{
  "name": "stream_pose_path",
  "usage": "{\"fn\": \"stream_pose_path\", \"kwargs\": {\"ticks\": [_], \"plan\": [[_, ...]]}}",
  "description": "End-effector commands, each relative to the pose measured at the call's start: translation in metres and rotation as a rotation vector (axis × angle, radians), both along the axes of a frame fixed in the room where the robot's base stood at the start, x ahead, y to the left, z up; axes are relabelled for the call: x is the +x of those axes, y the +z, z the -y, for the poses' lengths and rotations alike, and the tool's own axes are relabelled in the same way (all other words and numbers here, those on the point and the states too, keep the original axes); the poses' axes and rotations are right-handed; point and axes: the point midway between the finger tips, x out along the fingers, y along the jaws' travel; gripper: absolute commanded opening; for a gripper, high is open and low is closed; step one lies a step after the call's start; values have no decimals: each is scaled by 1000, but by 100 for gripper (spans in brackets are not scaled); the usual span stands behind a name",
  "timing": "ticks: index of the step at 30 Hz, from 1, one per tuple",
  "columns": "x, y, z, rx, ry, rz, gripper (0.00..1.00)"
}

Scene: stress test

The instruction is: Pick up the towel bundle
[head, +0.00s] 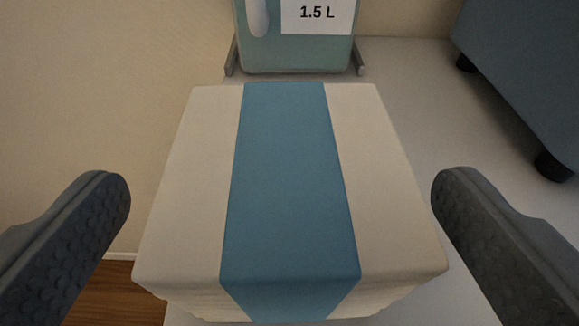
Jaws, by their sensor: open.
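The towel bundle (185,185) is a stack of folded cream towels with a wide blue band (285,180) around its middle. It sits on a pale surface in the centre of the head view, its top facing me. My gripper (282,205) is open, with one dark, studded finger at the left of the bundle and the other at the right. A gap shows between each finger and the bundle in the picture. The bundle's underside is hidden.
A blue-green container (300,55) labelled 1.5 L stands behind the bundle, with grey brackets beside its base. A dark blue-grey box with black feet (530,75) is at the upper right. The pale surface (420,100) is bare between them. Wooden floor (95,300) shows at the lower left.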

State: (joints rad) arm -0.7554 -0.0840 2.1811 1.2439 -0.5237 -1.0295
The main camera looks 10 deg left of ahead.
Motion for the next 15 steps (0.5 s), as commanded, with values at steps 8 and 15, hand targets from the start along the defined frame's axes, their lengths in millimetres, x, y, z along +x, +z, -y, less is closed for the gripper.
{"fn": "stream_pose_path", "kwargs": {"ticks": [8, 15], "plan": [[33, -8, -5, -2, -2, 0, 100], [35, -8, -6, 0, -1, 1, 100]]}}
